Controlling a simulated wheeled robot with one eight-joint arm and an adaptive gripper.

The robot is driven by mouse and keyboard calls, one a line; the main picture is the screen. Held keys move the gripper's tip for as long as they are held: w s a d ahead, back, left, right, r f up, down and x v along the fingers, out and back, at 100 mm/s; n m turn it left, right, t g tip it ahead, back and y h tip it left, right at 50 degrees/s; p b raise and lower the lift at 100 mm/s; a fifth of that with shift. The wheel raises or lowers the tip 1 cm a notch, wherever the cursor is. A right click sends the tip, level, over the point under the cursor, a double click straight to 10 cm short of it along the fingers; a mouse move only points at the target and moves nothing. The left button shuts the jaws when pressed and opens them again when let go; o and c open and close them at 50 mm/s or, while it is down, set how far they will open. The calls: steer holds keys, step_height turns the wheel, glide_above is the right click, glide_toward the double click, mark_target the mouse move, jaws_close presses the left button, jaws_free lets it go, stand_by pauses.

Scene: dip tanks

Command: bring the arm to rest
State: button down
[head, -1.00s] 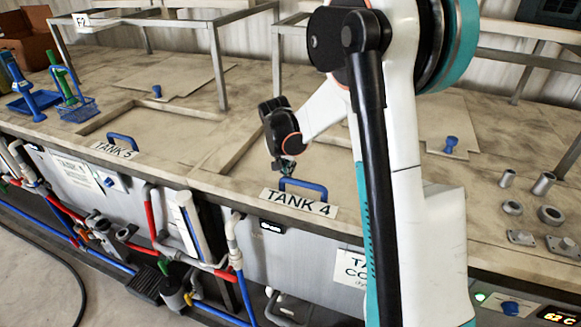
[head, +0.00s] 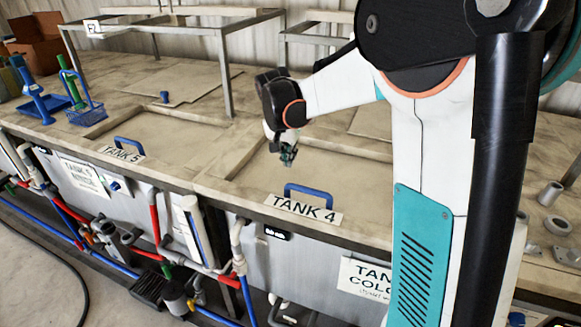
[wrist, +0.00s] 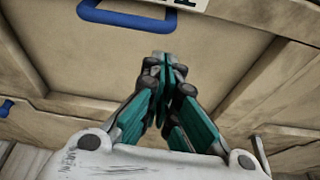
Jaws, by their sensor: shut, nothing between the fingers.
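My gripper (head: 288,156) hangs over the tank 4 lid area, above and behind the blue handle (head: 308,194) and the TANK 4 label (head: 303,208) in the head view. In the wrist view my gripper (wrist: 163,95) has its teal fingers drawn together, with nothing between them. The blue handle (wrist: 127,14) shows at the top of that view, apart from the fingers. My arm's white and teal links fill the right side of the head view.
Tank 5 (head: 121,152) lies to the left with its own blue handle. A blue basket (head: 88,116) and blue tray (head: 45,105) stand at the far left. A metal frame (head: 225,75) rises behind. Metal fittings (head: 549,193) lie at the right.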

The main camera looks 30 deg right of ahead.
steer(key=shift+v, duration=0.8)
steer(key=s+a+n+t+y+b, duration=0.1)
steer(key=s+a+n+t+b, duration=0.35)
steer(key=s, duration=0.95)
steer(key=s+a+f+n+y+b, duration=0.1)
steer(key=s+a+f+n+b, duration=0.1)
steer(key=s, duration=0.4)
steer(key=s+a+f+n+b, duration=0.3)
steer(key=s+a+f+b, duration=0.2)
steer(key=s+f+b, duration=0.1)
steer(key=shift+s+f+n+y, duration=0.35)
steer(key=shift+s+f+y, duration=0.05)
steer(key=shift+s+f, duration=0.2)
steer(key=shift+t, duration=0.25)
